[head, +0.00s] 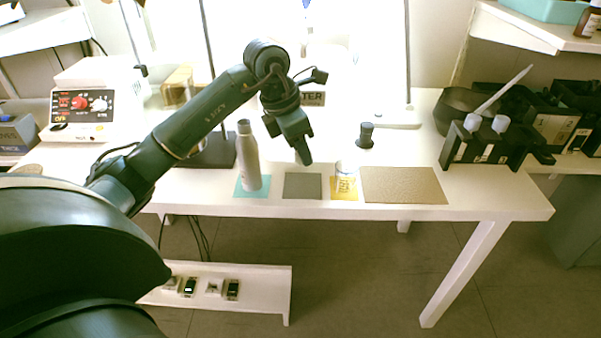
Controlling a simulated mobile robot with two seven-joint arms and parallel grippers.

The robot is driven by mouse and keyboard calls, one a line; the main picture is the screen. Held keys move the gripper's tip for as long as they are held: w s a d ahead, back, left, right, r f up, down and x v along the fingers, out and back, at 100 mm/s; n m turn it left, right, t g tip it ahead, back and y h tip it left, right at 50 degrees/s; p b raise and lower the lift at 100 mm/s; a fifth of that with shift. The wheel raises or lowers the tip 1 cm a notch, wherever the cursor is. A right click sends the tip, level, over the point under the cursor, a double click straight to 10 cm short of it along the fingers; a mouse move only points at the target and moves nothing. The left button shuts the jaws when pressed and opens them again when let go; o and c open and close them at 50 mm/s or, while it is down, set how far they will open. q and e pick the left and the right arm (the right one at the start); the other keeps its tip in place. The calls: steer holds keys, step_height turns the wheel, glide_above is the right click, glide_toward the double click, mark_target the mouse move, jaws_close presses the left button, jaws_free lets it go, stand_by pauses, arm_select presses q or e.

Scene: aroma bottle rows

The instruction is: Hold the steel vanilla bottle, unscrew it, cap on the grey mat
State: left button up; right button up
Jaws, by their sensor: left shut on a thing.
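A tall pale metallic bottle (250,164) stands upright on a teal mat (240,191); its narrow neck has a greyish top. A short silvery container with a yellow label (345,183) stands on a yellow mat (336,196). I cannot read either label. The grey mat (303,187) lies between these two mats, with nothing seen on it. My left gripper (302,157) points down above the back edge of the grey mat, right of the tall bottle and apart from it. It is shut on a small pale thing, mostly hidden by the fingers. My right gripper is out of view.
A brown textured mat (404,185) lies bare to the right. A small dark object (366,136) stands behind it. Black racks (486,146) and a dark bowl (458,110) fill the table's right end. A stand base (212,152) is behind the tall bottle; a hotplate (83,112) is at left.

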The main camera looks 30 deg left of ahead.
mark_target(305, 185)
arm_select(q)
steer(key=f, duration=0.3)
steer(key=f+b, duration=0.1)
steer(key=f, duration=0.2)
steer(key=shift+s+d+f, duration=0.1)
steer(key=shift+s+f, duration=0.1)
steer(key=shift+w+f, duration=0.15)
steer(key=shift+w, duration=0.05)
steer(key=shift+f, duration=0.2)
steer(key=o, duration=1)
steer(key=shift+r, duration=0.1)
